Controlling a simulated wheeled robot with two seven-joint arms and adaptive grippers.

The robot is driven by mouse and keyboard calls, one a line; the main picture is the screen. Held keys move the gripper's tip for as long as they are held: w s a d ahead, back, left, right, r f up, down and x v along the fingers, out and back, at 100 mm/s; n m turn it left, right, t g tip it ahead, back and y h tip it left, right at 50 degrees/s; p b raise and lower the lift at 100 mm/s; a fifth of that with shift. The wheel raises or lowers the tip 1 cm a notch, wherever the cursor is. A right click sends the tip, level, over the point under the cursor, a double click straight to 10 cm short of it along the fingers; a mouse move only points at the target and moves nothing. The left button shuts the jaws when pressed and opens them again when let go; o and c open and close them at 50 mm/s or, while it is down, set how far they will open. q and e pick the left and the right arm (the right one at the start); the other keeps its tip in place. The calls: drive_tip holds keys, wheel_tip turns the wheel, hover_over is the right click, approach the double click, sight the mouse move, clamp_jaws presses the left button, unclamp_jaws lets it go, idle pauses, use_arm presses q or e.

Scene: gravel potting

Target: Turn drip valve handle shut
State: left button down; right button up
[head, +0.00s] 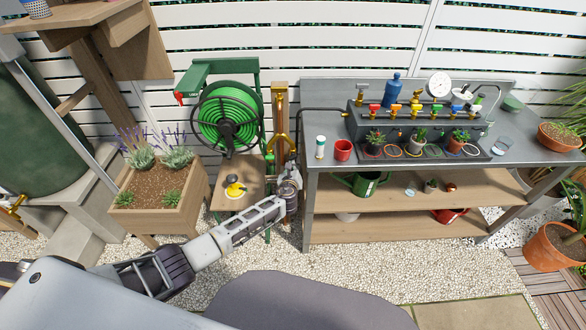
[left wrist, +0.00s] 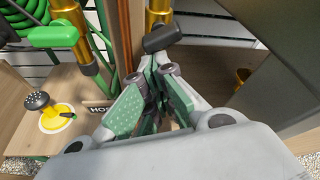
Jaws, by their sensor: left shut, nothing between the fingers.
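A brass Y-shaped standpipe (head: 281,110) stands between the hose reel and the bench. In the left wrist view, its right brass branch (left wrist: 158,12) carries a black handle (left wrist: 162,38) lying roughly crosswise to the pipe. It looks like the drip valve handle, but no drip label is readable. Its left branch (left wrist: 70,14) carries a green handle (left wrist: 52,38). My left gripper (left wrist: 152,76) is shut and empty, its tips just below the black handle in the picture; contact cannot be told. In the head view, the left gripper (head: 290,182) is in front of the standpipe. My right gripper is out of view.
The green hose reel (head: 227,116) and a small wooden shelf (head: 240,203) with a yellow item are left of the gripper. The grey bench (head: 312,160) with valves, pots and cups is close on the right. A sign (left wrist: 98,108) is partly hidden. Gravel in front is clear.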

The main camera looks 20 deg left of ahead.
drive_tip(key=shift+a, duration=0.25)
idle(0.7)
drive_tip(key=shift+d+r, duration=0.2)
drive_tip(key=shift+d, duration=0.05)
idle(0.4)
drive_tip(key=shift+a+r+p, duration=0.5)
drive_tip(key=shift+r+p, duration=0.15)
drive_tip(key=shift+p, duration=0.25)
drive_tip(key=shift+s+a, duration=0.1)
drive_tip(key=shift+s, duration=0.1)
idle(0.4)
